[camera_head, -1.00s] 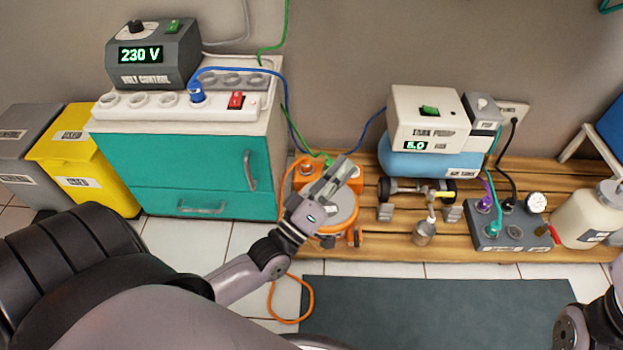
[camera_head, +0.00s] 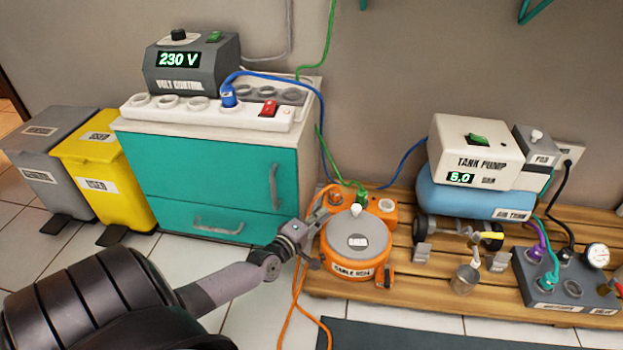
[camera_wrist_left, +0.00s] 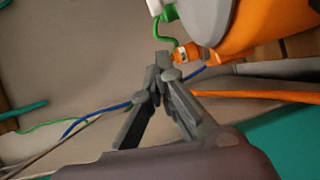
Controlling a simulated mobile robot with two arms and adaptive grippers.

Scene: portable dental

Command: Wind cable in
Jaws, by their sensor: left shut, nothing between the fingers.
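The orange cable reel (camera_head: 352,262) with a grey top disc stands on the wooden pallet in the head view. A pale knob (camera_head: 356,210) sits on the disc. The orange cable (camera_head: 297,300) hangs from the reel's left side down to the floor. My left gripper (camera_head: 318,222) is at the reel's left edge, shut and empty. In the left wrist view its fingertips (camera_wrist_left: 163,65) meet close to an orange plug (camera_wrist_left: 186,54), beside the orange reel body (camera_wrist_left: 265,25). I cannot tell whether they touch the plug. My right gripper is not in view.
A teal cabinet (camera_head: 200,178) with a power strip (camera_head: 190,110) stands left of the reel. The tank pump (camera_head: 478,155) on its blue tank (camera_head: 450,197) and a grey connector box (camera_head: 545,285) stand to the right on the pallet (camera_head: 420,288). Blue and green cables run behind the reel.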

